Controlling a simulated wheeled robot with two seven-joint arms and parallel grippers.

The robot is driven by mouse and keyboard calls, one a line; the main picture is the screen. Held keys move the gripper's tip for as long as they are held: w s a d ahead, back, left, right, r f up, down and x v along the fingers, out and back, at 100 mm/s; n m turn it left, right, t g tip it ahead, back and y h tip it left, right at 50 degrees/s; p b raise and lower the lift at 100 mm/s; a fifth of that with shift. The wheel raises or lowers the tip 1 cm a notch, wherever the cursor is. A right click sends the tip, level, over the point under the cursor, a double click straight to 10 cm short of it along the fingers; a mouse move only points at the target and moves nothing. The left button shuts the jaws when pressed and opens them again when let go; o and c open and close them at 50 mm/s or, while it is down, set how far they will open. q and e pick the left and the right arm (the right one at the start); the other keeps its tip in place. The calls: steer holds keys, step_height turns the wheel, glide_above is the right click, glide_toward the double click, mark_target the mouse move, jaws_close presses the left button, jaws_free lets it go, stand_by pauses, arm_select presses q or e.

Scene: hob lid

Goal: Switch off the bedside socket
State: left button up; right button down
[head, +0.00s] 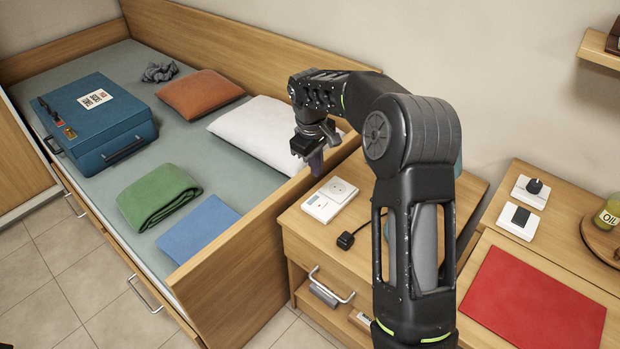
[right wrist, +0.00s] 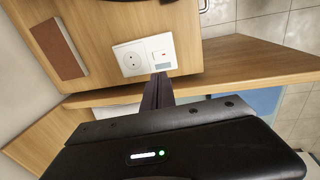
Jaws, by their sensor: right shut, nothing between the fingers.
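The bedside socket (head: 330,199) is a white double plate on top of the wooden bedside cabinet (head: 290,222). One half has a round outlet and the other a switch. In the right wrist view the round outlet (right wrist: 130,58) is on the left, and the switch (right wrist: 161,53) with a small red mark is on the right. My right gripper (head: 316,170) is shut and empty, pointing down near the bed's side board, beyond the plate. In the right wrist view its fingertips (right wrist: 159,78) appear just below the switch half; I cannot tell whether they touch. My left gripper is out of view.
A black plug (head: 345,240) lies on the cabinet top near the plate. The bed's wooden side board (head: 250,240) rises beside the cabinet. Two more white plates with black parts (head: 530,192) (head: 518,221) sit right of my arm, behind a red mat (head: 535,300).

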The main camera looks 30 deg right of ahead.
mark_target(323, 201)
steer(key=shift+s+d+r, duration=0.15)
steer(key=shift+d+r, duration=0.15)
steer(key=shift+r, duration=0.3)
steer(key=shift+f, duration=0.2)
steer(key=f, duration=0.4)
steer(key=d+f, duration=0.1)
steer(key=f, duration=0.4)
steer(key=d+f, duration=0.1)
steer(key=f, duration=0.3)
steer(key=shift+w+f, duration=0.3)
steer(key=shift+w, duration=0.1)
